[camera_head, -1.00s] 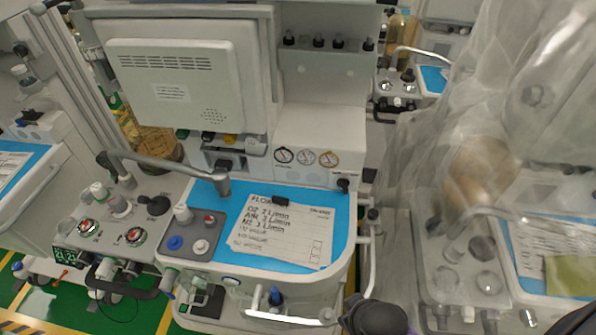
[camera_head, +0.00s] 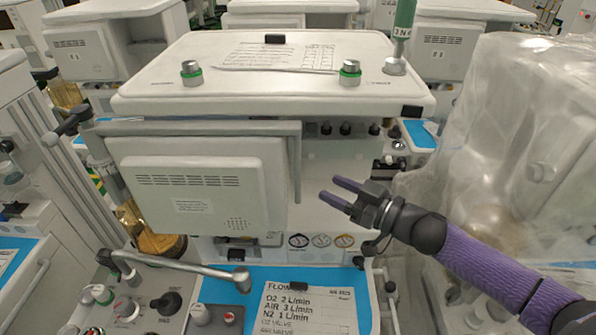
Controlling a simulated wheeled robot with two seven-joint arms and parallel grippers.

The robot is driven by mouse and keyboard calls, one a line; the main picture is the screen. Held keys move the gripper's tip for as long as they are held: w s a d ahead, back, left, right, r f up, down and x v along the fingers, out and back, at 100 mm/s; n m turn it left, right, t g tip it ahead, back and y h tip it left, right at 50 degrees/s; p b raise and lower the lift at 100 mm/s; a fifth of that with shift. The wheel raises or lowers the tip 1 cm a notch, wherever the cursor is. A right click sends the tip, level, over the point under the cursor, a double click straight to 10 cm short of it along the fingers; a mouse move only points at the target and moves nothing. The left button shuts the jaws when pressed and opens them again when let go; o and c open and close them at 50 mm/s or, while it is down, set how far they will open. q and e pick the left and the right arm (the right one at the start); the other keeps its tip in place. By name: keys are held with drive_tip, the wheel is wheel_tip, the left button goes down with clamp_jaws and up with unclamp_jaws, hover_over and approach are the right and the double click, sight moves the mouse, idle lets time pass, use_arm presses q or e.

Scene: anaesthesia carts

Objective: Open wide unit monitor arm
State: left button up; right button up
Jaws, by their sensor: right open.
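The wide unit's monitor (camera_head: 205,190) hangs at the front left of the white anaesthesia cart (camera_head: 280,90), its pale back with vent slots toward me. A grey frame bar (camera_head: 200,128) runs along its top edge and down its right side. The monitor lies close to the cart's front. My right gripper (camera_head: 327,191) is right of the monitor, fingers pointing left toward its right edge. It is open and empty, with a visible gap to the frame. Its purple arm comes in from the lower right. My left gripper is out of view.
A silver rail (camera_head: 185,265) crosses below the monitor. A flow sheet (camera_head: 305,308) lies on the blue work surface. A plastic-covered unit (camera_head: 510,130) stands close on the right. Gauges (camera_head: 320,240) sit below the gripper. More carts fill the background.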

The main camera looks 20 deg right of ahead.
drive_tip(key=x, duration=0.7)
drive_tip(key=shift+f, duration=0.1)
clamp_jaws()
idle(1.1)
